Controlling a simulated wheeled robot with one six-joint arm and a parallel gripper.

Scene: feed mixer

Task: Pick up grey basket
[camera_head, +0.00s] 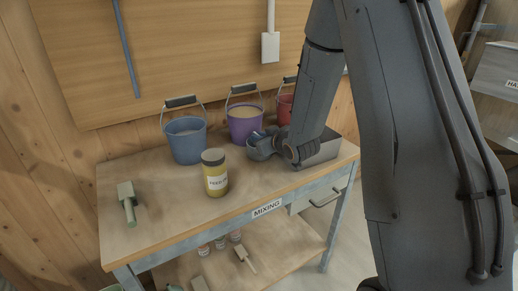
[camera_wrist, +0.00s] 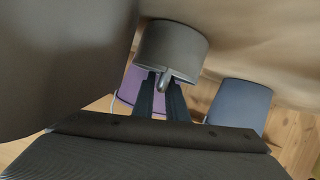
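A small grey round vessel (camera_head: 260,149) stands on the table in front of the purple bucket; it shows close up in the wrist view (camera_wrist: 172,48), with a short handle on its side. A grey box (camera_head: 322,154) sits beside it on the table's right, partly hidden by my arm. I cannot tell which of the two the task calls the grey basket. My gripper (camera_head: 277,143) is low over the table at the round vessel. In the wrist view its two fingers (camera_wrist: 162,88) stand apart, on either side of the handle; contact is not clear.
A blue bucket (camera_head: 187,142), a purple bucket (camera_head: 244,124) and a red bucket (camera_head: 285,108) stand along the back. A yellow labelled jar (camera_head: 216,178) is at the front, a pale green brush-like tool (camera_head: 129,205) at left. The wooden table (camera_head: 165,222) is clear between them.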

